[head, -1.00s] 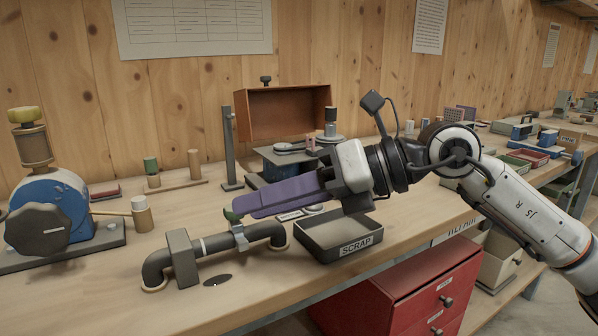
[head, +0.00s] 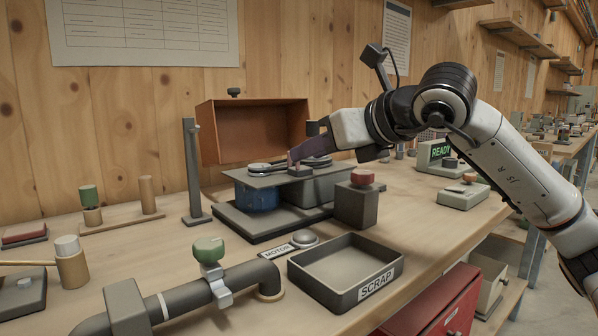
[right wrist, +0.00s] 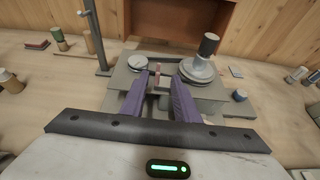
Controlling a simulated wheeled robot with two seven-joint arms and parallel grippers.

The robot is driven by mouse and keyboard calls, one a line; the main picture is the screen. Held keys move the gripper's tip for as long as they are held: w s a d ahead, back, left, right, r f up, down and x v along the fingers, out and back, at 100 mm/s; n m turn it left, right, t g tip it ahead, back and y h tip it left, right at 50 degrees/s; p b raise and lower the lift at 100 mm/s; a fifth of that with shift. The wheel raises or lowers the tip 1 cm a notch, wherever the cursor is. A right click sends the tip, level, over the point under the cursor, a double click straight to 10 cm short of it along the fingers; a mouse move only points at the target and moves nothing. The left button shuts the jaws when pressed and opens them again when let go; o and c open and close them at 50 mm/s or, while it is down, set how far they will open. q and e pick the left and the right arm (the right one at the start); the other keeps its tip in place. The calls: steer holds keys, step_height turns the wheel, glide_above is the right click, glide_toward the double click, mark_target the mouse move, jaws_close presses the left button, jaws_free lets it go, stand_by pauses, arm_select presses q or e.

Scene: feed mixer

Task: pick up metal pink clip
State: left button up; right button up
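The pink clip (right wrist: 157,69) is a small, thin upright piece on the grey plate of the feed mixer (right wrist: 205,88). In the right wrist view it stands just beyond and between my right fingertips. In the head view it is small and partly hidden by the fingers. My right gripper (right wrist: 160,84) is open, its two purple fingers apart with nothing held between them. In the head view the right gripper (head: 300,152) reaches in from the right, low over the plate. My left gripper is not in view.
Round metal dishes flank the fingers; a dark-topped cylinder (right wrist: 208,45) stands on the right one in the wrist view. A block with a red knob (head: 361,178), a SCRAP tray (head: 330,297) and a pipe with a green knob (head: 209,249) are nearby. A brown open box (head: 225,135) stands behind.

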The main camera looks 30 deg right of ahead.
steer(key=x, duration=0.4)
steer(key=shift+w+a, duration=0.15)
steer(key=shift+w, duration=0.05)
jaws_close()
steer(key=shift+r, duration=0.1)
